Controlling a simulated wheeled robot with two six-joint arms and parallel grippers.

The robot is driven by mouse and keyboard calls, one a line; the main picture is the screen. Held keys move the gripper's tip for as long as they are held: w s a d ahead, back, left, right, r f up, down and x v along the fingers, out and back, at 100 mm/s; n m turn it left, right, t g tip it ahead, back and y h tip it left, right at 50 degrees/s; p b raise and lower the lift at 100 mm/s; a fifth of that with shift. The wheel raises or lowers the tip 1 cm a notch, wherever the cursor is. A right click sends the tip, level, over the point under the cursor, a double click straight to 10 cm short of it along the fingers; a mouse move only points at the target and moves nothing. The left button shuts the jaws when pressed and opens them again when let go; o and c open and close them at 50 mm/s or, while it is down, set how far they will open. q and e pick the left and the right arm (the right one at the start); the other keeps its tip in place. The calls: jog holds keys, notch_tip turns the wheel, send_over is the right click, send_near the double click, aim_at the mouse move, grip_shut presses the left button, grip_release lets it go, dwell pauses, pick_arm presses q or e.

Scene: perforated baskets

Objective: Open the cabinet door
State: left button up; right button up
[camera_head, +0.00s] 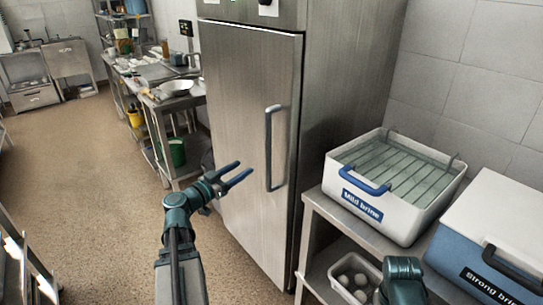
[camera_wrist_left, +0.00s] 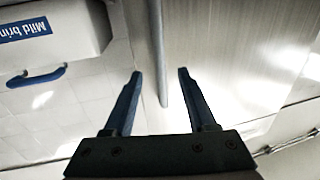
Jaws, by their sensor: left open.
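The cabinet door (camera_head: 240,120) is a tall brushed-metal panel and looks closed. Its vertical grey bar handle (camera_head: 269,150) is on the right side of the door. My left gripper (camera_head: 244,170) is open and empty, its blue fingers pointing toward the handle from the left. In the left wrist view the handle (camera_wrist_left: 158,50) shows as a bar lined up between the two open fingertips (camera_wrist_left: 160,73); whether it is in between them in depth I cannot tell. Of my right arm only a teal link shows; its gripper is out of view.
Right of the cabinet, a metal table (camera_head: 318,208) holds a white "Mild brine" basket (camera_head: 412,218) and a blue-white "Strong brine" box (camera_head: 465,255). A small white tub (camera_head: 338,288) sits below. Steel worktables (camera_head: 158,108) stand behind left. Open floor (camera_head: 85,165) lies left.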

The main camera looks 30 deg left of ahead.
pick_arm(q)
jog(key=w+d, duration=0.2)
jog(key=w, duration=1.1)
jog(key=shift+w+d, duration=0.25)
jog(key=shift+d, duration=0.15)
grip_shut()
dwell(0.8)
